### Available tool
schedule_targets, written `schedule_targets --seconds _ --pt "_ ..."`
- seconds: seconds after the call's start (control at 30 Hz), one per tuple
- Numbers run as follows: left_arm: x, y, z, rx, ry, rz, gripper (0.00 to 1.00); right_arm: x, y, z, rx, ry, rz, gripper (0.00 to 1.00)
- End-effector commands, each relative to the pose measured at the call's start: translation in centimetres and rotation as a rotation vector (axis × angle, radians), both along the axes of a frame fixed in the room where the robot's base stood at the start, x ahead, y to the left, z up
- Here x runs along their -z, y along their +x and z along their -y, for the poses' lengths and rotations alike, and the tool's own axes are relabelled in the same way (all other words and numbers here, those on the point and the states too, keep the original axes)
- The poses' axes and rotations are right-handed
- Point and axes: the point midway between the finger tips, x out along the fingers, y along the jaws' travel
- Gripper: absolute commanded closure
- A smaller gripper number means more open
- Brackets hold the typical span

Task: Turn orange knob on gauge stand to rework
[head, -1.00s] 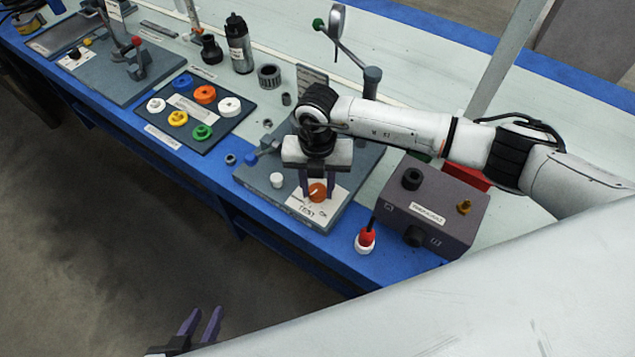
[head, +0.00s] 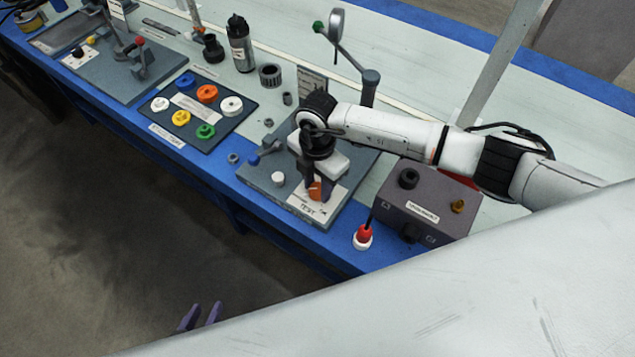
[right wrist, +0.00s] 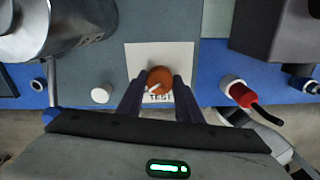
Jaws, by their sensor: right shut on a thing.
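The orange knob (head: 315,190) sits on a white label plate (head: 300,205) at the front of the grey gauge stand (head: 262,178). The word TEST shows on the plate; any rework marking is not legible. My right gripper (head: 318,184) points down with its fingers on either side of the knob, shut on it. The right wrist view shows the knob (right wrist: 160,77) between the dark fingertips, with a white pointer mark towards its lower left, near TEST. My left gripper (head: 200,316) is empty, its two fingers apart, low in the head view and away from the bench.
A white knob (head: 278,179) stands left of the plate. A dark box (head: 425,215) with knobs and a red-and-white plug (head: 363,237) are to the right. A panel of coloured knobs (head: 222,125) lies to the left. The gauge arm (head: 345,50) rises behind.

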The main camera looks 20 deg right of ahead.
Motion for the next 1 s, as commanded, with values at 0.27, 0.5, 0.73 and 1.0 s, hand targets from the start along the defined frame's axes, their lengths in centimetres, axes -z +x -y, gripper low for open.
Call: schedule_targets --seconds 0.27,0.5,0.73,1.0 --pt "-0.07 -0.09 0.01 0.001 0.001 -0.003 0.71 -0.13 0.15 0.08 0.022 -0.001 0.003 0.9" --pt "-0.06 -0.13 0.04 0.002 0.001 -0.004 0.71 -0.13 0.16 0.06 0.021 -0.001 0.003 0.9" --pt "-0.06 -0.14 0.07 0.002 0.0 -0.004 0.71 -0.07 0.09 0.04 0.019 0.0 0.001 0.49" --pt "-0.14 -0.12 0.1 0.002 0.0 -0.003 0.71 -0.71 0.13 0.0 0.018 0.001 0.003 0.49"
